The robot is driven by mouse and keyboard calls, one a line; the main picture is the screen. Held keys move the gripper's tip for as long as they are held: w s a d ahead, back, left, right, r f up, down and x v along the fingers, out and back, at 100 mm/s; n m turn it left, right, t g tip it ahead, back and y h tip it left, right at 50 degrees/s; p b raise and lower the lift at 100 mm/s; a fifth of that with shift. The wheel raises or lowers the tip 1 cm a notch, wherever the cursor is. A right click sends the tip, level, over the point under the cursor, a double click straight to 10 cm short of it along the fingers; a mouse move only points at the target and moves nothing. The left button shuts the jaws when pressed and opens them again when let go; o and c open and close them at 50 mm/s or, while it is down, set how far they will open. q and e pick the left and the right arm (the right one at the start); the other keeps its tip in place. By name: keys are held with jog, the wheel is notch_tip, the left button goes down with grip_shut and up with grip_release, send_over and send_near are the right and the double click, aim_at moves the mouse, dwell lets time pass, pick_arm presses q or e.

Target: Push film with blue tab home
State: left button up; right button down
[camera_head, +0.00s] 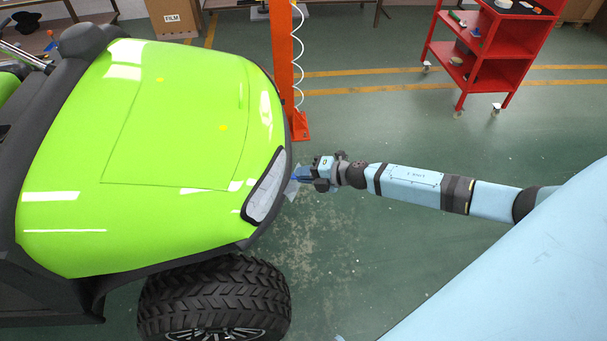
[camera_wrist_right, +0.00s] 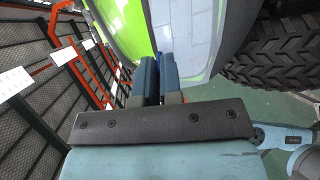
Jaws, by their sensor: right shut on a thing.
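My right gripper (camera_head: 300,174) is at the front corner of the green cart (camera_head: 175,115), right beside its headlight (camera_head: 265,190). Its fingers (camera_wrist_right: 157,78) are shut on the blue tab (camera_wrist_right: 157,57), of which only a sliver shows between them in the wrist view. A small pale, clear piece of film (camera_head: 291,187) shows beside the fingertips in the head view; most of the film is hard to make out. The headlight (camera_wrist_right: 188,35) lies just beyond the fingers in the wrist view, with a grid of lines on it. My left gripper is not in view.
The cart's black tyre (camera_head: 215,297) is below the headlight. An orange post (camera_head: 285,65) with a white coiled hose stands behind the gripper. A red shelf trolley (camera_head: 492,45) and a box marked FILM (camera_head: 174,19) are farther back. Green floor beside the arm is clear.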

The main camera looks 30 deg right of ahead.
jog(key=x, duration=0.4)
jog(key=shift+w+f, duration=0.1)
jog(key=shift+w, duration=0.15)
dwell(0.8)
jog(key=shift+w, duration=0.1)
dwell(0.4)
jog(key=shift+w+a+f, duration=0.15)
jog(key=shift+w+a, duration=0.15)
jog(key=shift+a, duration=0.1)
